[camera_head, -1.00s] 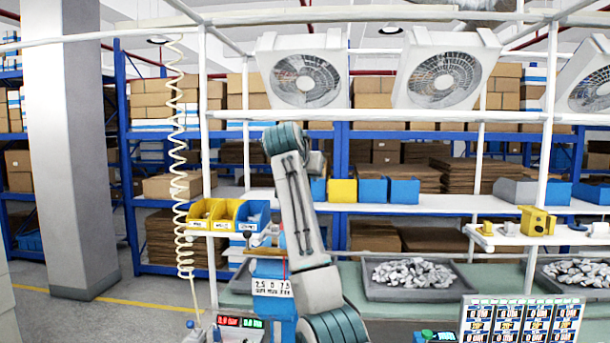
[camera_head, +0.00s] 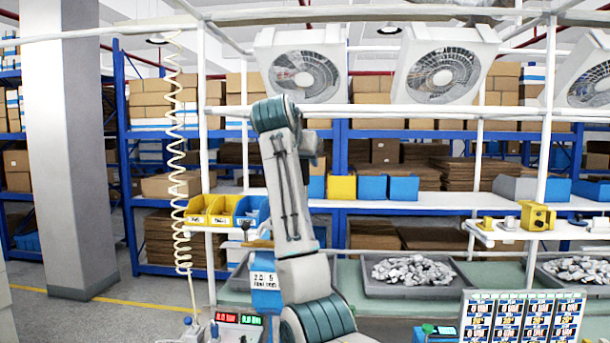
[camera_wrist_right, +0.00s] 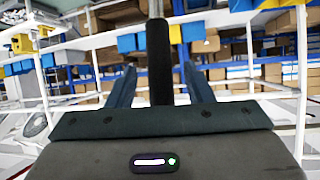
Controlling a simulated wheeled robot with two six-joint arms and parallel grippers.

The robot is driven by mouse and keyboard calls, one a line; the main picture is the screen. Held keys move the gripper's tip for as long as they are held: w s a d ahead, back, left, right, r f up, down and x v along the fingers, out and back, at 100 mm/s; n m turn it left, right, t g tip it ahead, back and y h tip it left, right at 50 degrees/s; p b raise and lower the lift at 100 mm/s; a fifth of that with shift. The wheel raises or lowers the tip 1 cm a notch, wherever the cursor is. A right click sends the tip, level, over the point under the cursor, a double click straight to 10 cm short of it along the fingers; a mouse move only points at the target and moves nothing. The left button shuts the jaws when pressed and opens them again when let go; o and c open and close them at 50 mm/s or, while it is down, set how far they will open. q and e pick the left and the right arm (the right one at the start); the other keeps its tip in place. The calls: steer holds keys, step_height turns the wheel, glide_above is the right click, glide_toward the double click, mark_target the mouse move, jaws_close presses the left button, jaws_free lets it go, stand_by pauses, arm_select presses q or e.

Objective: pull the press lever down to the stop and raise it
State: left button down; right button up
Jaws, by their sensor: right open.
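In the right wrist view, a black upright bar (camera_wrist_right: 160,55), which looks like the press lever's grip, stands between the two fingers of my right gripper (camera_wrist_right: 158,78). The fingers are apart, with visible gaps on both sides of the bar. A thinner, paler rod shows above the black part. In the head view my right arm stands in the middle and hides its gripper and most of the press. A blue block with a white number label (camera_head: 266,281), apparently part of the press, shows left of the arm. My left gripper is not in view.
A grey tray of metal parts (camera_head: 372,290) sits on the green bench right of my arm. Yellow and blue bins (camera_head: 222,208) stand behind on the left. A red and green display (camera_head: 238,319) is at the lower left, a printed board (camera_head: 522,318) at the lower right.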

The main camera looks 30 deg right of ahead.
arm_select(q)
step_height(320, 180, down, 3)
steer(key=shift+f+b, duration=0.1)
steer(key=shift+b, duration=1)
arm_select(e)
steer(key=v, duration=0.6)
steer(key=shift+f, duration=0.1)
